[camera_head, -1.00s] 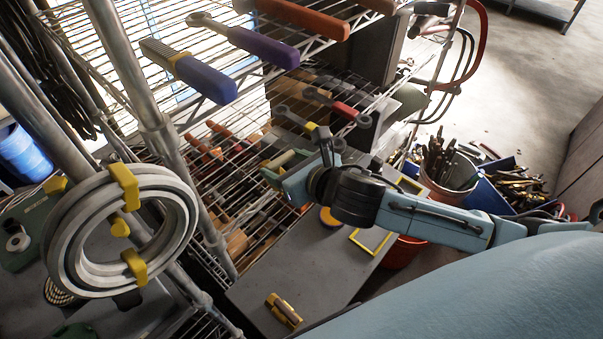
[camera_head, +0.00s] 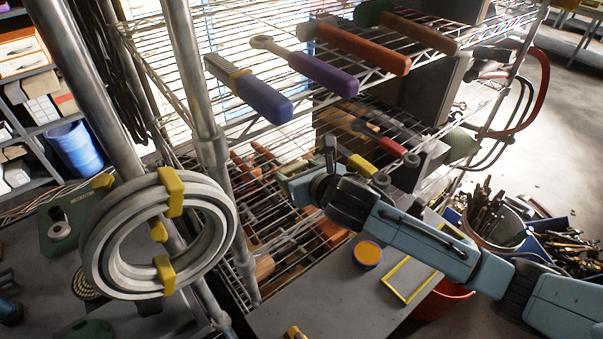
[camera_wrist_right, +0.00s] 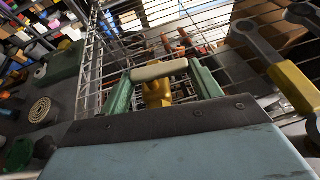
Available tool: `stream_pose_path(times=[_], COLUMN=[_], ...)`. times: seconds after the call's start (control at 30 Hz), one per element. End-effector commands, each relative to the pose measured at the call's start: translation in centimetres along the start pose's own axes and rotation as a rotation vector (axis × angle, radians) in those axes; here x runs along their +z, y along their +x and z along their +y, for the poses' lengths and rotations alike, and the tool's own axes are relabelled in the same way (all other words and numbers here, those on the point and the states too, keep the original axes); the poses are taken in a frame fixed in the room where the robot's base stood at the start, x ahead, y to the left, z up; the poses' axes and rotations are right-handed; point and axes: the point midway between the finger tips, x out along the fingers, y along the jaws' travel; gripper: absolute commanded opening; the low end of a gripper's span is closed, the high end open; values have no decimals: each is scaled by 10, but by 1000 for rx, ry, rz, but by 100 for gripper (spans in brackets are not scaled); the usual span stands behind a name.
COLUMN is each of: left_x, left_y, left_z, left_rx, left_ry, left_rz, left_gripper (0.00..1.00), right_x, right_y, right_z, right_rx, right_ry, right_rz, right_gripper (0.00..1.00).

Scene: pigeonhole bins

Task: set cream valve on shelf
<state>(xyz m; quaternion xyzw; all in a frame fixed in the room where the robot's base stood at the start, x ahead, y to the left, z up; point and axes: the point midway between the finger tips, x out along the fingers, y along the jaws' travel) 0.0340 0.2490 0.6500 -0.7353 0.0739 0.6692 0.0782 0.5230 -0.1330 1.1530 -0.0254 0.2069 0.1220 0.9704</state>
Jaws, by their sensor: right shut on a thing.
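My right gripper (camera_head: 284,182) reaches in from the right at the lower wire shelf (camera_head: 262,215) in the head view. In the right wrist view its two green fingers (camera_wrist_right: 162,82) are shut on the cream valve (camera_wrist_right: 160,70), whose pale cream bar spans between them. A yellow, brass-like piece shows just below the bar; I cannot tell whether it belongs to the valve. The wire shelf (camera_wrist_right: 88,95) lies beyond the fingers. My left gripper is not in view.
An upper wire shelf holds a blue-handled file (camera_head: 262,97), a purple-handled wrench (camera_head: 322,73) and orange-handled tools. A metal post (camera_head: 215,160) and a coiled grey hose (camera_head: 105,250) stand left of the gripper. A yellow frame (camera_head: 432,283) and orange-topped tub (camera_head: 367,253) are below.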

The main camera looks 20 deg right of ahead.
Motion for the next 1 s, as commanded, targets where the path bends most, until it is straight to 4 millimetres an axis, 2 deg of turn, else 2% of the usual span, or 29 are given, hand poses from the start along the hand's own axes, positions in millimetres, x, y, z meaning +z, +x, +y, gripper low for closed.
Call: stream_pose_path(times=[0.83,0.87,0.93,1.0], left_x=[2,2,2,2], left_y=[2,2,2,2], left_z=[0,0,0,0], left_rx=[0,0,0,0], left_ry=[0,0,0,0], left_rz=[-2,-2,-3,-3], left_gripper=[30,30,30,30], right_x=[-6,-6,-6,-6], right_y=[3,3,3,3], right_z=[0,0,0,0], right_rx=[0,0,0,0], right_ry=[0,1,1,1], right_rz=[-3,-3,-3,-2], right_gripper=[11,64,72,72])
